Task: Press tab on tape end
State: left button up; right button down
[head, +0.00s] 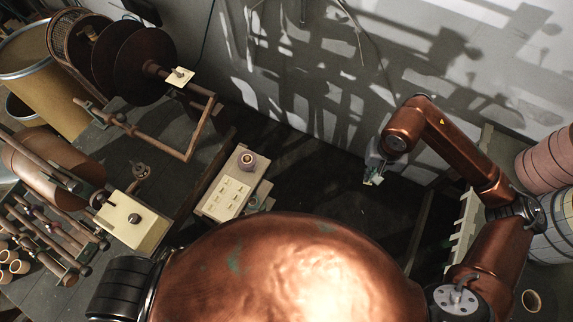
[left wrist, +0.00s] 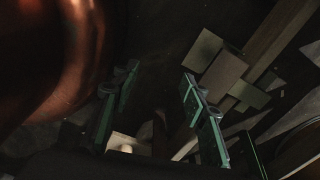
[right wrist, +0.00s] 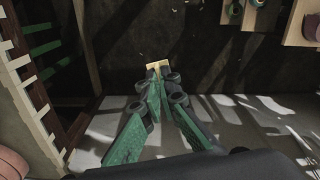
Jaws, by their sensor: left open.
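My right gripper (head: 372,178) hangs over dark floor near the grey wall. In the right wrist view its green fingers (right wrist: 165,85) come together at the tips on a small cream tab (right wrist: 157,65), which sticks out past them. My left gripper (left wrist: 158,85) is open and empty in the left wrist view, with green fingers wide apart; the head view does not show it. A cream board (head: 224,199) with several small pale tabs and a copper-coloured roll (head: 247,161) stands left of centre. I cannot make out the tape end.
A winding machine with large dark discs (head: 145,65) and a bent rod (head: 200,128) stands at the upper left. A cream box (head: 133,222) is below it. Drums (head: 45,80) stand at far left, pinkish rolls (head: 545,162) at right. Dark floor before the wall is clear.

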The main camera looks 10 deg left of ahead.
jog(key=s+a+f+m+g+b, duration=0.1)
jog(key=a+f+m+g+b, duration=0.5)
jog(key=a+m, duration=0.9)
jog(key=s+a+f+m+g+b, duration=0.1)
jog(key=a+f+m+g+b, duration=0.65)
jog(key=m, duration=1.15)
pick_arm(q)
jog(key=w+d+f+g+b, duration=0.1)
jog(key=w+d+f+b, duration=0.1)
jog(key=w+f+b, duration=0.7)
jog(key=shift+w+r+n+p, duration=0.4)
jog(key=shift+w+r+p, duration=0.15)
jog(key=shift+w+r, duration=0.4)
pick_arm(e)
jog(key=shift+w+a+f+m+t+y, duration=1.6)
jog(key=shift+a+m+t+y, duration=0.4)
jog(key=shift+m+t+y, duration=1.15)
jog(key=shift+w+a+f+m+t+y, duration=1.65)
jog(key=shift+a+m+t+y, duration=0.65)
jog(key=shift+m+t, duration=1.35)
jog(key=shift+w+a+f+m+t+y, duration=1.7)
jog(key=shift+m+t+y, duration=1.3)
jog(key=shift+m, duration=0.8)
